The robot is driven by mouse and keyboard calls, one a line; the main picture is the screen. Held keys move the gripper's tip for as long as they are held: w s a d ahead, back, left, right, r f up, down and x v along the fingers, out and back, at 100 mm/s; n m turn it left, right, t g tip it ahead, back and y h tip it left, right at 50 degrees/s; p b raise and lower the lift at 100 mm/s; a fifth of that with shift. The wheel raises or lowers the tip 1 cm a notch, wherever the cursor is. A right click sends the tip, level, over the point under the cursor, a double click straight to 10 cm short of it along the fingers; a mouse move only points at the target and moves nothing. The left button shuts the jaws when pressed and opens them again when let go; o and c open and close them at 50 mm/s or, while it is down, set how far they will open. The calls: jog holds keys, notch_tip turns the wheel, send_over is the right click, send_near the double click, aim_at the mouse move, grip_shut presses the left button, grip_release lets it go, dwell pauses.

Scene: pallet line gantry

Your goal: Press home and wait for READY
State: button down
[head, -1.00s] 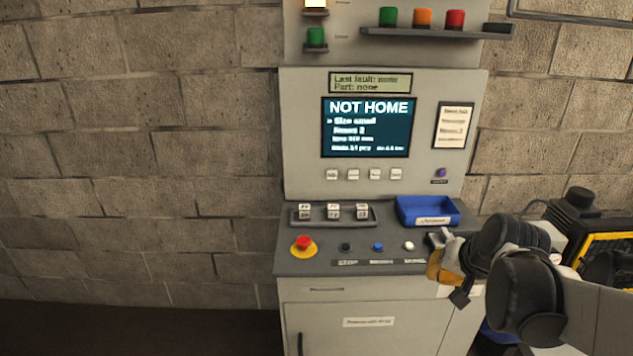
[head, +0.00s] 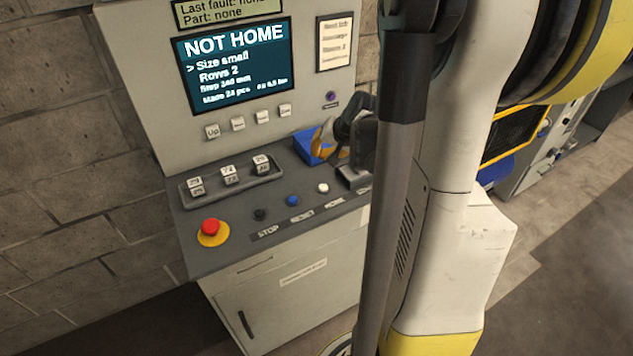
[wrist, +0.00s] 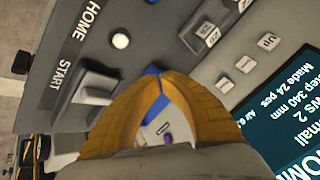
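The console screen (head: 235,65) reads NOT HOME. The white button (head: 323,188) sits on the desk by the HOME label, right of the blue RESET button (head: 292,201) and the black STOP button (head: 260,214). In the wrist view the white button (wrist: 120,41) is unobstructed beside the HOME label (wrist: 86,20). My gripper (head: 319,144) is over the blue tray (head: 305,146), behind the white button and apart from it. In the wrist view its orange fingertips (wrist: 157,76) meet, with nothing seen between them.
A red emergency stop (head: 210,227) stands at the desk's left. A rack of labelled cubes (head: 231,176) lies behind the buttons. A grey raised block (wrist: 98,84) stands by the START label. My arm hides the desk's right end in the head view.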

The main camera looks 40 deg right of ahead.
aim_at(323, 188)
notch_tip(323, 188, down, 9)
jog(key=b, duration=0.7)
dwell(1.4)
jog(key=shift+f+b, duration=0.35)
jog(key=shift+b, duration=0.15)
